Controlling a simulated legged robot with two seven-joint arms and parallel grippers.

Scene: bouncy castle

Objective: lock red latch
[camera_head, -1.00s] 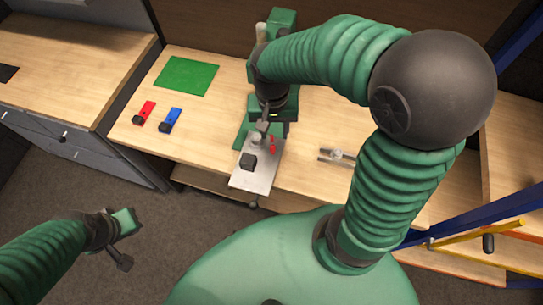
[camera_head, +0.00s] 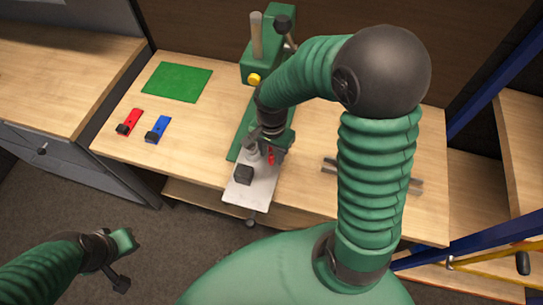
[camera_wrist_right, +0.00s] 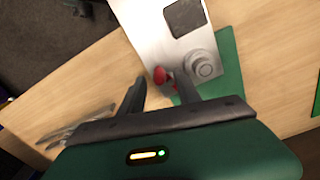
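A red part (camera_head: 271,155) sits beside the metal plate (camera_head: 240,196) of the green press-like machine. In the right wrist view a red knob-like part (camera_wrist_right: 163,76) lies near the fingertips, at the plate's edge. A red and black latch-like piece (camera_head: 129,122) lies on the table at the left. I cannot tell which is the task's latch. My right gripper (camera_head: 268,138) is over the plate. In the right wrist view its fingers (camera_wrist_right: 160,88) stand apart, with the red part close to the tips; contact is unclear. My left gripper (camera_head: 124,260) hangs low, off the table; its fingers are unclear.
A blue and black piece (camera_head: 158,129) lies beside the red one. A green mat (camera_head: 178,82) is behind them. The green machine (camera_head: 257,73) has a yellow button (camera_head: 254,80). Metal rails (camera_head: 332,166) lie to the right. Blue and yellow frame bars stand at the right.

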